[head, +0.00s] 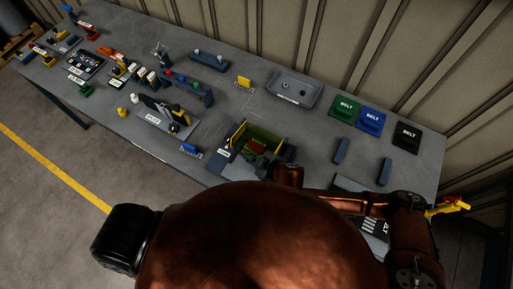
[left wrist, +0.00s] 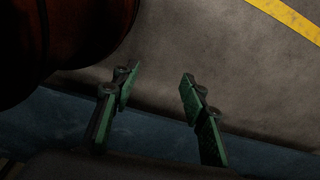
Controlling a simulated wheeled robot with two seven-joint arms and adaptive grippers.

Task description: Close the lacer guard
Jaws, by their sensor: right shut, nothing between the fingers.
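The lacer (head: 262,138) is a yellow and dark machine with a red part inside, near the front edge of the workbench in the head view. Its yellow guard seems to stand up at the back; its exact angle is too small to tell. My right gripper (head: 253,161), dark green, is shut and empty at the front of the lacer, partly covering it. Whether it touches the guard I cannot tell. My left gripper (left wrist: 158,80) is open and empty in the left wrist view, its green fingers apart, with floor beyond them.
The workbench (head: 225,105) holds a grey tray (head: 295,90) behind the lacer and green, blue and black belt pieces (head: 345,107) at right. A tool stand (head: 168,115) and a small blue block (head: 191,150) lie left of the lacer. My right arm covers the front right.

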